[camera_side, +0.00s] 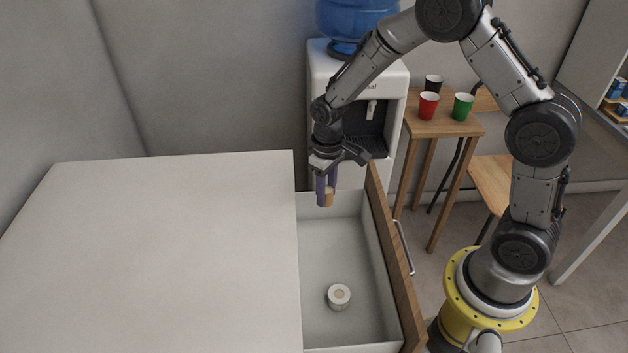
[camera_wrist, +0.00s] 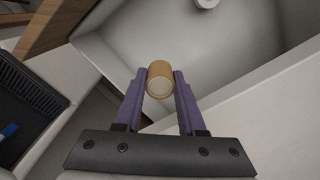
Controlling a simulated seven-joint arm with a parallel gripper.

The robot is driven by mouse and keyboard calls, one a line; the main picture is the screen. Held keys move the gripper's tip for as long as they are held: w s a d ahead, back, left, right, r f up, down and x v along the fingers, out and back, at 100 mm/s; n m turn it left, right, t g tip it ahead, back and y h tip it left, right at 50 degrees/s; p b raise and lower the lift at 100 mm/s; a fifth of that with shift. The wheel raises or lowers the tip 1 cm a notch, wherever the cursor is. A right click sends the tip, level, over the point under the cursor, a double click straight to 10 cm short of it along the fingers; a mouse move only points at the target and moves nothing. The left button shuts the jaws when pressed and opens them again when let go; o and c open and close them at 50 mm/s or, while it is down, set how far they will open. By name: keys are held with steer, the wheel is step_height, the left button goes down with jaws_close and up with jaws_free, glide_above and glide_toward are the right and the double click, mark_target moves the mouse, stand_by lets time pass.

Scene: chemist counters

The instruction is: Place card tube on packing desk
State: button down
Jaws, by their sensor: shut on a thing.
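The card tube (camera_wrist: 159,80) is a short tan cylinder with a pale round end. My gripper (camera_wrist: 160,86) is shut on it, with one purple finger on each side in the wrist view. In the side view my gripper (camera_side: 326,190) points down and holds the tube (camera_side: 328,197) at the far end of the open drawer, around the height of its rim. The packing desk may be the large white top (camera_side: 150,250) left of the drawer; I cannot tell for sure.
The open drawer (camera_side: 315,250) has a wooden front (camera_side: 390,255) and holds a white roll (camera_side: 339,296). A water dispenser (camera_side: 388,80) stands behind. A small wooden table (camera_side: 425,125) carries a red cup (camera_side: 428,105), a green cup (camera_side: 463,106) and a dark cup (camera_side: 433,84). The white top is bare.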

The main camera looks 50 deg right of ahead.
steer(key=shift+m, duration=0.3)
steer(key=n, duration=0.2)
steer(key=w+n, duration=0.1)
steer(key=n, duration=0.1)
steer(key=shift+w+f, duration=0.1)
steer(key=shift+w, duration=0.05)
step_height(320, 180, down, 11)
steer(key=d+n, duration=0.2)
steer(key=n, duration=1)
steer(key=shift+w+d+n, duration=0.15)
steer(key=shift+w+n, duration=0.2)
steer(key=shift+n, duration=0.05)
steer(key=shift+f, duration=0.1)
step_height(320, 180, down, 10)
steer(key=shift+r, duration=0.2)
